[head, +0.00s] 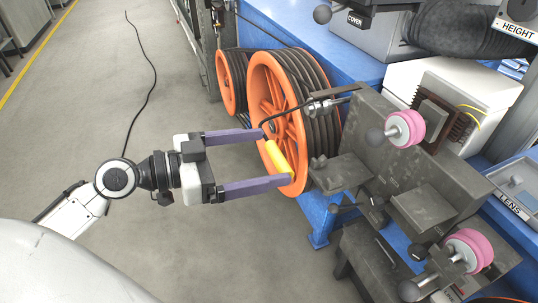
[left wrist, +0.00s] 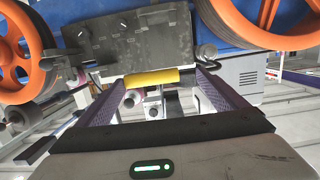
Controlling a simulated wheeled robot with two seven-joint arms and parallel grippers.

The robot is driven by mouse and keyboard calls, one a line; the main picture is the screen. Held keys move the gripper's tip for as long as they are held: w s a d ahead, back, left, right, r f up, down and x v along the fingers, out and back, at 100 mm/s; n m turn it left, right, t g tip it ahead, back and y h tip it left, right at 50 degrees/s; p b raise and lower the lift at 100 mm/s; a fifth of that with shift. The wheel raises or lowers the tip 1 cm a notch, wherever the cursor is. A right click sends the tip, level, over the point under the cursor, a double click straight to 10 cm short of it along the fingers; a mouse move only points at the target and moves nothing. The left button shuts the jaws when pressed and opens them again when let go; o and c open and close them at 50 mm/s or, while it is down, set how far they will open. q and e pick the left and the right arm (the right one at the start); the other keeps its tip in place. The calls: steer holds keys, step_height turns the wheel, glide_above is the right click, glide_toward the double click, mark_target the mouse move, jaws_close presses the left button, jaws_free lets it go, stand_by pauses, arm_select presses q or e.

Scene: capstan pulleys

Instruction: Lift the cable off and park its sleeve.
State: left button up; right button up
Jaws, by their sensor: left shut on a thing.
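My left gripper (head: 279,156) reaches in from the left with two purple fingers. It is shut on the yellow sleeve (head: 275,153), which lies between the fingertips. The sleeve also shows between the fingers in the left wrist view (left wrist: 152,78). A thin black cable (head: 287,112) runs from near the upper fingertip to a metal fitting (head: 322,106) on the grey machine. The larger orange pulley (head: 262,95), wound with black cable, stands just behind the fingertips. A smaller orange pulley (head: 226,82) is beyond it. My right gripper is not in view.
The grey machine (head: 375,155) with pink rollers (head: 408,127) (head: 468,250) and ball knobs stands to the right. A blue bench (head: 330,55) runs behind. A black cord (head: 150,75) lies on the open floor at the left.

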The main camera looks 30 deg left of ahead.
arm_select(q)
steer(key=shift+w+r, duration=0.25)
steer(key=shift+r, duration=0.05)
steer(key=shift+w+d+p, duration=0.2)
steer(key=shift+w+p, duration=0.1)
steer(key=shift+w, duration=0.05)
steer(key=w+d+f+p, duration=0.1)
steer(key=w+d+f, duration=0.1)
steer(key=w, duration=0.3)
steer(key=w+d+f, duration=0.3)
steer(key=w+d, duration=0.1)
steer(key=w, duration=0.2)
steer(key=shift+p, duration=0.4)
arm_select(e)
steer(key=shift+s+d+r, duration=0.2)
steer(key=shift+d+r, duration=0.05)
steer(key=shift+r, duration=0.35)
arm_select(q)
steer(key=shift+d, duration=0.1)
steer(key=shift+s+f, duration=0.1)
steer(key=shift+f, duration=0.05)
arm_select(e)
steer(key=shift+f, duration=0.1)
